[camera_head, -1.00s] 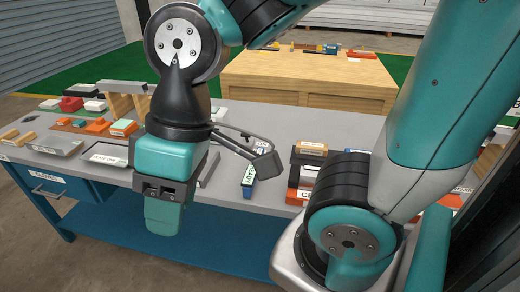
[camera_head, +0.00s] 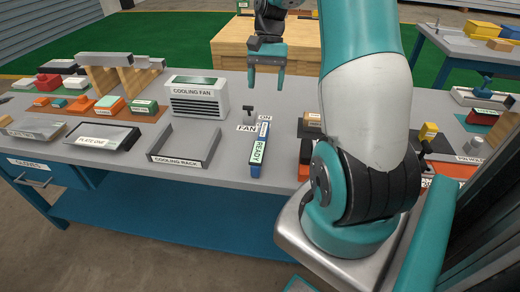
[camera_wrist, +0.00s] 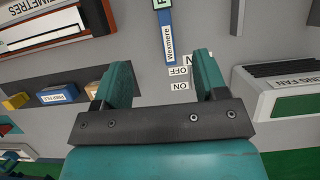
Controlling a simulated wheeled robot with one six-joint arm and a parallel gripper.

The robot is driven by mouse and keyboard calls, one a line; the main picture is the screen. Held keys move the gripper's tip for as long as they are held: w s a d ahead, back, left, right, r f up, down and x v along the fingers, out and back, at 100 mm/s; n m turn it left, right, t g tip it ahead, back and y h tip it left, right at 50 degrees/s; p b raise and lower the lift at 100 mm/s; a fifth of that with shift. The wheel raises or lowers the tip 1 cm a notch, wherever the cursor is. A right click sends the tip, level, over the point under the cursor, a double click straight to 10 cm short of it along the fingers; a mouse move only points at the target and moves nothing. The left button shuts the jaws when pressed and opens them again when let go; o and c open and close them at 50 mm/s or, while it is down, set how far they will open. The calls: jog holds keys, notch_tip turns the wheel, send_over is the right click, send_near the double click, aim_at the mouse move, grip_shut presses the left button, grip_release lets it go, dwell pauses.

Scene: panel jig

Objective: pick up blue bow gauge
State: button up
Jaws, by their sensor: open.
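My gripper (camera_head: 267,86) is open and empty, high over the back part of the grey workbench, with its fingers pointing down. I cannot clearly make out a blue bow gauge in either view. A blue part with a white label (camera_wrist: 58,93) lies in a dark recess at the left of the wrist view. A narrow blue bar with a green READY label (camera_head: 258,150) lies on the bench in front of my gripper; its blue end (camera_wrist: 168,38) shows ahead of the fingers.
The cooling fan box (camera_head: 197,97) stands left of my gripper, with the cooling rack tray (camera_head: 185,160) in front. A small black switch (camera_head: 248,112) stands near the bar. Plates and coloured blocks fill the bench's left. A wooden table (camera_head: 228,52) stands behind.

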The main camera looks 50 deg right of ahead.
send_near(261, 141)
jog(key=x, duration=0.5)
jog(key=shift+s+r, duration=0.15)
jog(key=shift+w+x, duration=0.2)
jog(key=shift+x, duration=2.6)
jog(key=shift+c, duration=0.2)
jog(key=c, duration=1.1)
jog(key=shift+c, duration=0.2)
